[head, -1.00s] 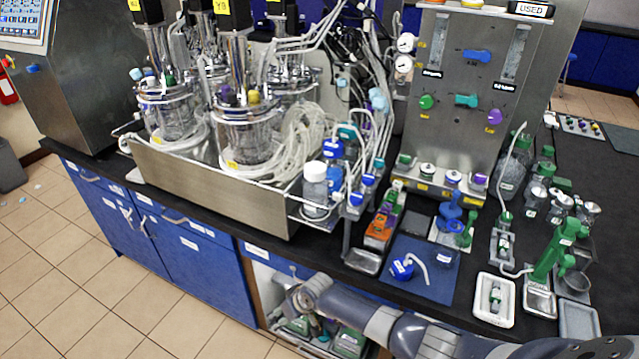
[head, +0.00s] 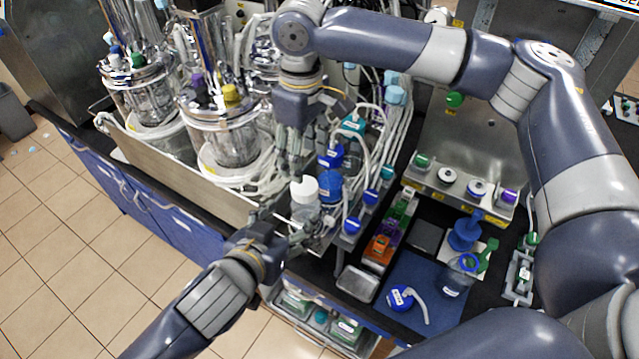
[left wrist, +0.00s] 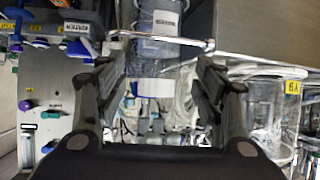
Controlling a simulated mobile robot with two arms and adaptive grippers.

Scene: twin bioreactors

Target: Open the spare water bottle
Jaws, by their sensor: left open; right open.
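A clear bottle with a white cap (head: 304,190) stands upright in a wire holder at the front right corner of the steel tray. My left gripper (head: 292,237) is open low at the front of this bottle, its fingers pointing toward it. In the left wrist view the bottle (left wrist: 170,48) appears upside down, its white cap (left wrist: 155,88) between the open fingers (left wrist: 160,72). Contact cannot be told. My right gripper (head: 291,160) is open and points down just above and behind the cap. Its fingertips are partly lost against the tubing.
Blue-capped bottles (head: 330,185) and tubing crowd the right side. Glass vessels (head: 218,135) stand in the steel tray (head: 180,165). A blue mat (head: 405,325) holds a blue cap with a tube (head: 400,298) and a clear blue-rimmed bottle (head: 455,280).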

